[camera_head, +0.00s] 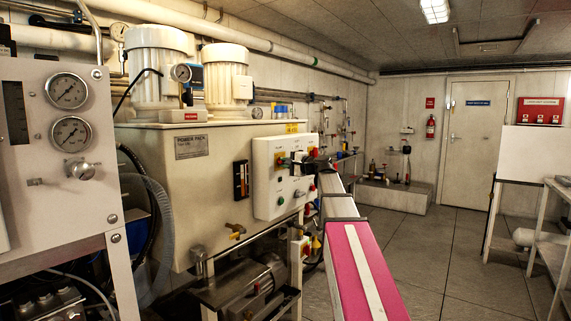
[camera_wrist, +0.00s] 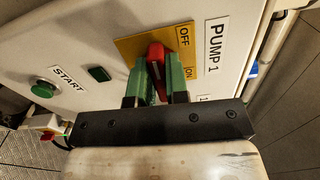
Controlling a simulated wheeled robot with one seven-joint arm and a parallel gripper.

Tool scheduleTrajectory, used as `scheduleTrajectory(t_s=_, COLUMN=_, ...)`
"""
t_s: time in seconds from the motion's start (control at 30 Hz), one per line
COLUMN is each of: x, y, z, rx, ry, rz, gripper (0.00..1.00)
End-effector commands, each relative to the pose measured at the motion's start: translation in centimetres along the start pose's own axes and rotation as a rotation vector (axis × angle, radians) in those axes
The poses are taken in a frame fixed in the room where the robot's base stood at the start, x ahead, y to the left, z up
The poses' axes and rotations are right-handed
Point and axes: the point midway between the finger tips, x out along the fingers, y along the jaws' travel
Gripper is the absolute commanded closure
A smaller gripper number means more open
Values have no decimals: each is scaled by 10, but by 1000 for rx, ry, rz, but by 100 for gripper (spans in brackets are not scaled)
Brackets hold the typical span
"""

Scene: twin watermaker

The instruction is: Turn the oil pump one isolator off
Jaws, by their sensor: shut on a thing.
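The PUMP 1 isolator is a red handle (camera_wrist: 156,54) on a yellow plate (camera_wrist: 128,47) marked OFF and ON. The green fingers of my gripper (camera_wrist: 155,82) are shut on the handle, one on each side. The handle's lower part is partly hidden between the fingers, and I cannot tell for sure which mark it points to. In the head view my gripper (camera_head: 312,163) is at the upper right of the white control panel (camera_head: 264,200), and my arm hides part of it.
In the head view another red and yellow switch (camera_head: 281,158) is on the same panel. The power pack tank (camera_head: 190,195) stands behind. Open floor (camera_head: 420,255) lies to the right.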

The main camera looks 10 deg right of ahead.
Motion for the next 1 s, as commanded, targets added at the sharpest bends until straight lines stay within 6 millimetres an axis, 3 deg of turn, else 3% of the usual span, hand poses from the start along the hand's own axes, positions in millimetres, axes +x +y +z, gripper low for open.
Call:
scheduleTrajectory(t_s=0.73, x=-1, y=2, z=1, rx=-86, ry=-1, rz=3, gripper=100)
scheduleTrajectory(t_s=0.77, x=-1, y=2, z=1, rx=-86, ry=-1, rz=3, gripper=75)
scheduleTrajectory(t_s=0.8, x=-1, y=2, z=1, rx=-85, ry=-1, rz=3, gripper=62)
scheduleTrajectory(t_s=1.0, x=0, y=1, z=0, rx=-83, ry=-1, rz=1, gripper=60)
